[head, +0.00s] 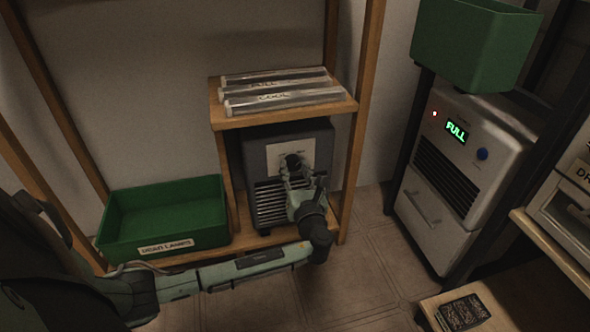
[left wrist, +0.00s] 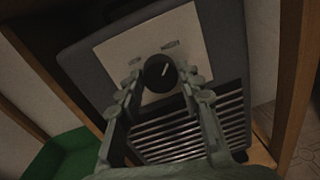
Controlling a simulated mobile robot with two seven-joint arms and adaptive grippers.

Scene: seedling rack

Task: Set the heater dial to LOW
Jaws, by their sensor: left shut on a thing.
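The heater (head: 318,148) is a dark grey box with a light panel and a front grille, on the low shelf of the wooden rack. Its round black dial (left wrist: 160,73) has a pale pointer line, tilted up and to the right in the left wrist view. Labels on the panel (left wrist: 118,46) are too small to read. My left gripper (head: 292,168) is at the heater's front, its fingers on either side of the dial and shut on it. It also shows in the left wrist view (left wrist: 158,88). My right gripper is not in view.
A green bin (head: 165,240) stands left of the heater. Clear tubes (head: 280,90) lie on the shelf above. At right, a white appliance (head: 470,165) shows FULL beneath a green crate (head: 475,45). Bare floor (head: 365,270) lies between.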

